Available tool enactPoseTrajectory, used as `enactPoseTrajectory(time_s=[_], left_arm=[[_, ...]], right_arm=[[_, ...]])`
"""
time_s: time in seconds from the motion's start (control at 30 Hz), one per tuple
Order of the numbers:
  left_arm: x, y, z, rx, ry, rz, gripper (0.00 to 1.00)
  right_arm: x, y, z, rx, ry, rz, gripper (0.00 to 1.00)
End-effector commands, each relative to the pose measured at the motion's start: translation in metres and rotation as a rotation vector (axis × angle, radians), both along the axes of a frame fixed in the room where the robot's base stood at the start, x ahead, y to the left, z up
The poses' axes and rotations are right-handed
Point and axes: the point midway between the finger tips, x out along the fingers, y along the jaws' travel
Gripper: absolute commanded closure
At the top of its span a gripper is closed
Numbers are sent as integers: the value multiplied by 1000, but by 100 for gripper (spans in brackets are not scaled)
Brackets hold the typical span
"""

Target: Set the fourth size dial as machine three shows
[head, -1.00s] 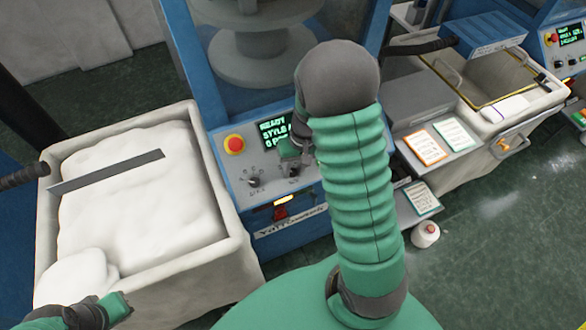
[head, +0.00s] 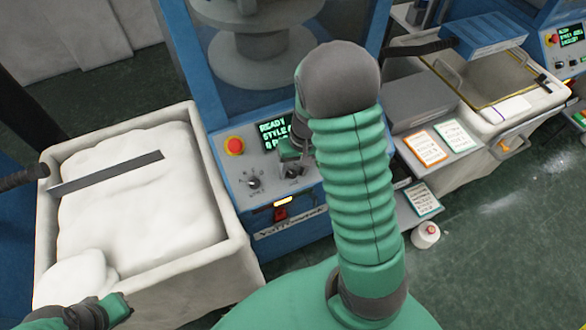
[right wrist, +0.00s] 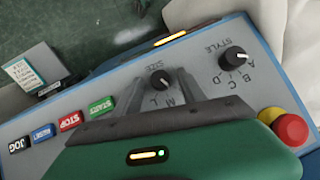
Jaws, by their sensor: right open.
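The blue machine's control panel (head: 225,180) is in front of me, with a green-text screen (head: 272,130) partly hidden by my arm; "READY" and "STYLE" are legible. In the right wrist view the black size dial (right wrist: 160,78) sits between the fingers of my open right gripper (right wrist: 158,88). I cannot tell whether they touch it. The style dial (right wrist: 235,55) is to its right. In the head view my right gripper (head: 290,152) is over the size dial (head: 294,171). My left gripper (head: 117,310) is low at the left, its jaws unclear.
A red stop button (head: 234,146) is left of the screen; it also shows in the right wrist view (right wrist: 290,130). A white-filled bin (head: 140,200) stands left. Another machine's screen (head: 570,36) at far right is too small to read. Cards (head: 425,148) lie on a side shelf.

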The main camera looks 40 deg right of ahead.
Motion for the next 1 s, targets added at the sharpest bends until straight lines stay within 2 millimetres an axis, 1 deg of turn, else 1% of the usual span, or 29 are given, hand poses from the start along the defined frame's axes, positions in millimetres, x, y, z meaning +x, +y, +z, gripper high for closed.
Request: enactPoseTrajectory(time_s=[0.13, 0.23, 0.37, 0.6, 0.7, 0.83, 0.9, 1.0], left_arm=[[0, 0, 0, 0, 0, 0, 100], [0, 0, 1, 0, 0, 0, 100], [0, 0, 2, 0, 0, 0, 100], [0, 0, 2, 0, 0, 0, 100], [0, 0, 2, 0, 0, 0, 100], [0, 0, 2, 0, 0, 0, 100], [0, 0, 2, 0, 0, 0, 100], [0, 0, 2, 0, 0, 0, 100]], right_arm=[[0, 0, 2, 0, 0, 1, 52], [0, -2, 13, 1, -2, 2, 52], [-1, -7, 44, -1, -5, 1, 52], [-7, -18, 114, -2, -5, 1, 52], [-8, -22, 137, -1, -3, 0, 52], [-10, -25, 157, 0, 1, 0, 52], [-10, -26, 162, 0, 0, -1, 52], [-11, -26, 165, 1, 3, -1, 52]])
